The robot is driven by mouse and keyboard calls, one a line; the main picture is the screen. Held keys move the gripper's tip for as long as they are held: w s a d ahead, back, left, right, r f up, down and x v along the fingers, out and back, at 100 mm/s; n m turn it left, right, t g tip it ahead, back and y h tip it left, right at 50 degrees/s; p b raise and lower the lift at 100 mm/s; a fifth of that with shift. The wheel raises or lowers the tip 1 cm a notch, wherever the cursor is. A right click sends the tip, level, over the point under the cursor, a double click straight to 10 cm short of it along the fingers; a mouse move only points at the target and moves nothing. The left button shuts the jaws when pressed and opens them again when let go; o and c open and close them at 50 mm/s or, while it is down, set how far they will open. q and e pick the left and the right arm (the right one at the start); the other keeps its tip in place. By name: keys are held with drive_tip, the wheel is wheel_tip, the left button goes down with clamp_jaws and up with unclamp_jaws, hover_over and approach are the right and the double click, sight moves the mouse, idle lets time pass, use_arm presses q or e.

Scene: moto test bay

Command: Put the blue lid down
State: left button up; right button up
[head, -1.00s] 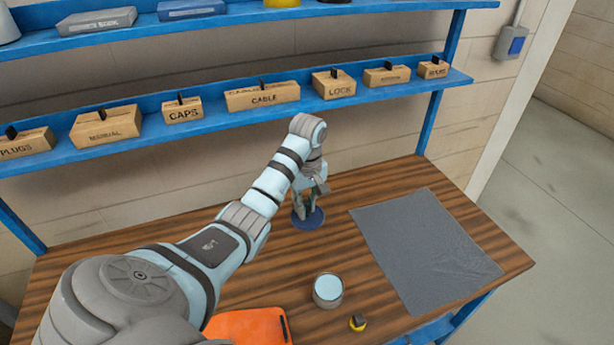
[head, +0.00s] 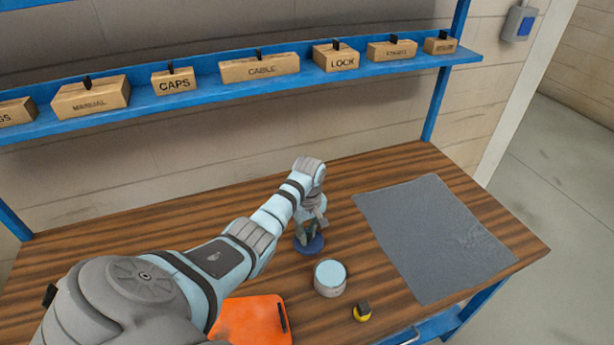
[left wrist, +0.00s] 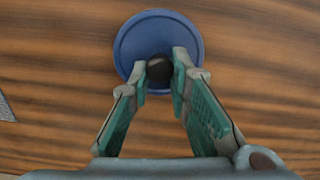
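The blue lid (head: 309,246) is a round disc with a black knob, over the wooden workbench, behind and slightly left of a round tin. In the left wrist view the lid (left wrist: 130,48) lies flat below the fingers, its knob between the two fingertips. My left gripper (head: 311,232) is closed around the knob, with no clear gap showing. The fingers hide part of the lid's near side. Whether the lid's underside touches the bench is not clear. My right gripper is in neither view.
The round tin (head: 330,279) with a pale blue top stands in front of the lid. A grey mat (head: 430,235) lies to the right. Labelled boxes stand on the blue shelf (head: 205,88).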

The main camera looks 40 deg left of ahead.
use_arm(q)
drive_tip(key=o, duration=0.5)
drive_tip(key=shift+c, duration=0.2)
wheel_tip(320, 180, up, 12)
drive_tip(key=p, duration=0.3)
drive_tip(key=shift+w, duration=0.15)
drive_tip(key=shift+d+r, duration=0.1)
